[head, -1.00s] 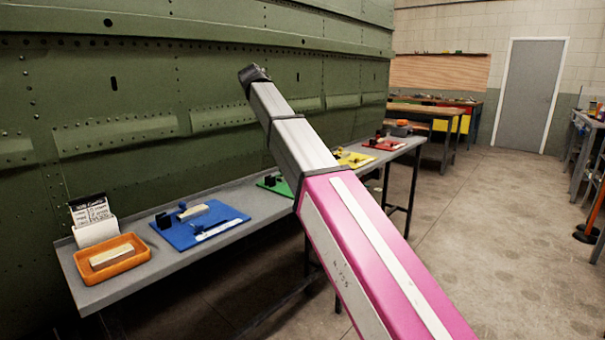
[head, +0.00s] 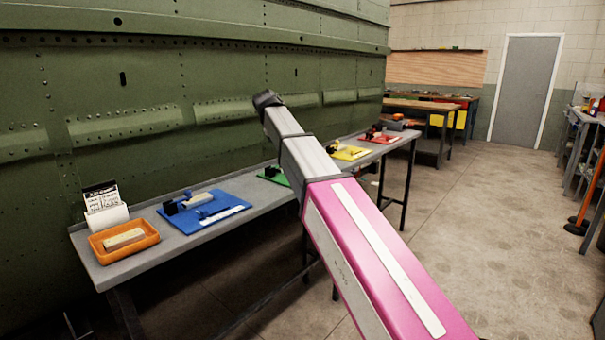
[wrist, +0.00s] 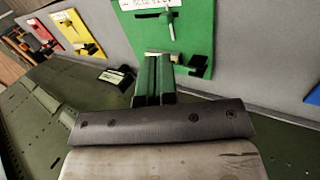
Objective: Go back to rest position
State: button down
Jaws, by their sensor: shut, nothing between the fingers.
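My gripper shows in the wrist view (wrist: 157,62), its two greenish fingers side by side and closed together with nothing held. Behind them are a dark bar with screws and a pale metal plate of my wrist. The fingertips appear in front of or over the edge of the green mat (wrist: 201,18); I cannot tell the gap. In the head view my pink and silver arm reaches up and forward over the grey bench (head: 196,248), ending in a dark joint near the green panel wall; the gripper itself is hidden there.
The bench holds an orange tray (head: 100,250) with a pale block, a white card holder (head: 105,215), and blue (head: 220,226), yellow (head: 350,154) and red (head: 385,138) mats with tools. The green riveted fuselage wall (head: 60,90) stands close behind. Open floor (head: 480,230) lies right.

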jog(key=s+d+f+m+g+y, duration=0.1)
jog(key=s+d+f, duration=0.3)
jog(key=f, duration=0.5)
jog(key=s+d+f+m, duration=0.1)
jog(key=d+f, duration=0.4)
jog(key=f, duration=0.4)
jog(key=s+d+f+m+g+y, duration=0.1)
jog(key=s+d+f, duration=0.3)
jog(key=f, duration=0.5)
jog(key=s+d+f+m+g+y, duration=0.1)
jog(key=s+d+f+m, duration=0.2)
jog(key=s+d+f, duration=0.3)
jog(key=s+d+f+m+g+y, duration=0.1)
jog(key=s+d+f+m, duration=0.2)
jog(key=s+f, duration=0.9)
jog(key=d+f, duration=0.2)
jog(key=d, duration=0.1)
